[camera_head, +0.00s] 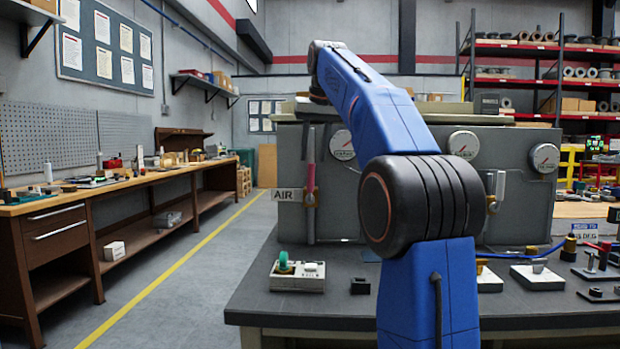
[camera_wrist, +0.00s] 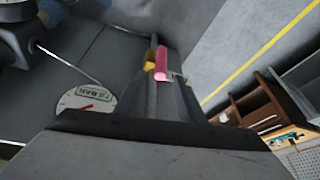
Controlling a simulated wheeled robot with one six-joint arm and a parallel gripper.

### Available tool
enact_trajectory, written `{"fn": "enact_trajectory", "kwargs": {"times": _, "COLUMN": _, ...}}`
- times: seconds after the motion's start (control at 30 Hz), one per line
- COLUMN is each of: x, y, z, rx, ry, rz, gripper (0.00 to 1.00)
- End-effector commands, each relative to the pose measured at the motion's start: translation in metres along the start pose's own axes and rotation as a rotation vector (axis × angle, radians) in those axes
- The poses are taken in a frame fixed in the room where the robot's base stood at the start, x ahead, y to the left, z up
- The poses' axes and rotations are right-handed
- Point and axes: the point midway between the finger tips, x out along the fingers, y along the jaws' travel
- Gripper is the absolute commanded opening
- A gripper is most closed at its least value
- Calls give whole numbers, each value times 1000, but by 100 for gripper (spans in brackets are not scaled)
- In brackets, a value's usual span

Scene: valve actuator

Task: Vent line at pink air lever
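The pink air lever (camera_head: 311,148) stands roughly upright on the front of the grey panel (camera_head: 260,140), beside the "AIR" sign (camera_head: 286,195). It also shows in the wrist view (camera_wrist: 161,63), with a brass-coloured fitting (camera_wrist: 150,62) next to it. My gripper (camera_wrist: 167,84) is at the lever: dark finger-like bars reach toward the pink grip in the wrist view. In the head view its end hangs above and close to the lever, small and partly behind my arm. I cannot tell whether the fingers touch the lever or how far apart they are.
A gauge (camera_head: 342,145) sits right of the lever; more gauges and a white-handled lever (camera_head: 500,186) are further right. A box with a green knob (camera_head: 284,268) and a small black block (camera_head: 360,286) stand on the dark bench top (camera_head: 290,312). The aisle at left is clear.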

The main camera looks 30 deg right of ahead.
Motion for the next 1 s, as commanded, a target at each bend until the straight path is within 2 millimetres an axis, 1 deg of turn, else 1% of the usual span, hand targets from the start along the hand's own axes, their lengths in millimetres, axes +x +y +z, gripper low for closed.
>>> {"fn": "enact_trajectory", "kwargs": {"times": 0.03, "x": 10, "y": 0, "z": 1, "rx": 0, "ry": -3, "rz": 0, "gripper": 35}}
{"fn": "enact_trajectory", "kwargs": {"times": 0.1, "x": 22, "y": 0, "z": 1, "rx": 0, "ry": -3, "rz": 0, "gripper": 35}}
{"fn": "enact_trajectory", "kwargs": {"times": 0.3, "x": 55, "y": 0, "z": 1, "rx": 0, "ry": -2, "rz": 0, "gripper": 35}}
{"fn": "enact_trajectory", "kwargs": {"times": 0.5, "x": 78, "y": 0, "z": 0, "rx": 0, "ry": -1, "rz": 0, "gripper": 35}}
{"fn": "enact_trajectory", "kwargs": {"times": 0.7, "x": 87, "y": 0, "z": 0, "rx": 0, "ry": -1, "rz": 0, "gripper": 35}}
{"fn": "enact_trajectory", "kwargs": {"times": 0.93, "x": 88, "y": 0, "z": 0, "rx": 0, "ry": 0, "rz": 0, "gripper": 35}}
{"fn": "enact_trajectory", "kwargs": {"times": 0.97, "x": 88, "y": 0, "z": 0, "rx": 0, "ry": 0, "rz": 0, "gripper": 33}}
{"fn": "enact_trajectory", "kwargs": {"times": 1.0, "x": 88, "y": 0, "z": 0, "rx": 0, "ry": 0, "rz": 0, "gripper": 23}}
